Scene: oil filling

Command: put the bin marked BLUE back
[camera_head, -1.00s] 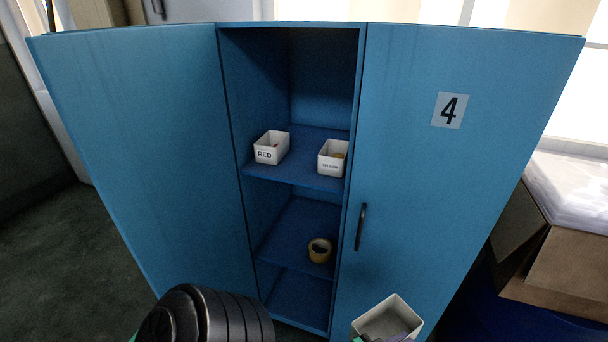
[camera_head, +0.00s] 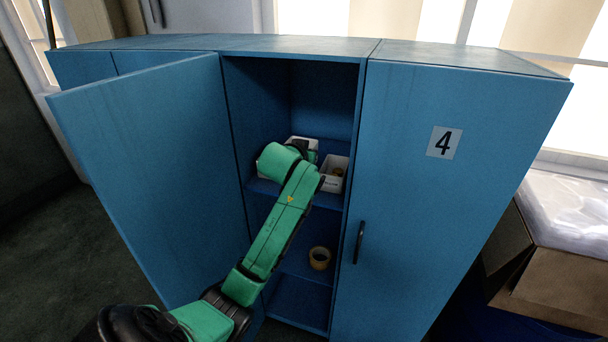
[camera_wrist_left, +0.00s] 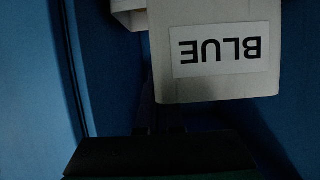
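The white bin marked BLUE (camera_wrist_left: 218,50) fills the upper middle of the left wrist view, its label upside down there. My left gripper (camera_head: 311,155) reaches into the open cabinet at the upper shelf. In the wrist view its dark fingers (camera_wrist_left: 160,112) meet the rim of the BLUE bin and appear shut on its wall; the far finger is hidden. In the head view a piece of white bin (camera_head: 303,141) shows behind the gripper. The YELLOW bin (camera_head: 334,177) stands at the right of the shelf. The RED bin is mostly hidden behind my arm. My right gripper is not in view.
The blue cabinet's left door (camera_head: 150,160) stands open and its right door (camera_head: 450,220), marked 4, is shut. A tape roll (camera_head: 319,258) lies on the shelf below. A cardboard box (camera_head: 560,250) stands at the right.

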